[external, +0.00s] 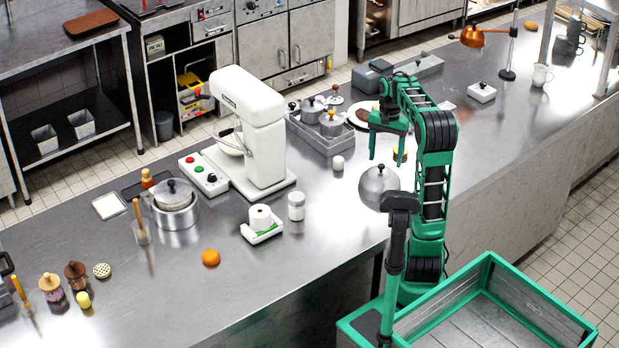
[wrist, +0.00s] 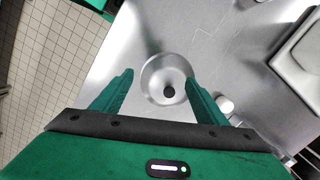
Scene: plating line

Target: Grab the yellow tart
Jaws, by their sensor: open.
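My gripper (external: 387,152) is open and empty, pointing down over the counter (external: 330,225). A yellow round thing (external: 401,155) lies on the counter behind one finger, partly hidden; it may be the yellow tart, but it is too small to be sure. A steel dome with a dark knob (external: 378,184) stands on the counter near my gripper. In the wrist view the dome (wrist: 165,80) shows between the open fingers (wrist: 160,77), apart from them. No yellow tart shows in the wrist view.
A white shaker (external: 338,163) and a steel tray of lidded pots (external: 322,135) stand left of my gripper. A white mixer (external: 250,130) stands further left. An orange (external: 211,257) lies toward the front.

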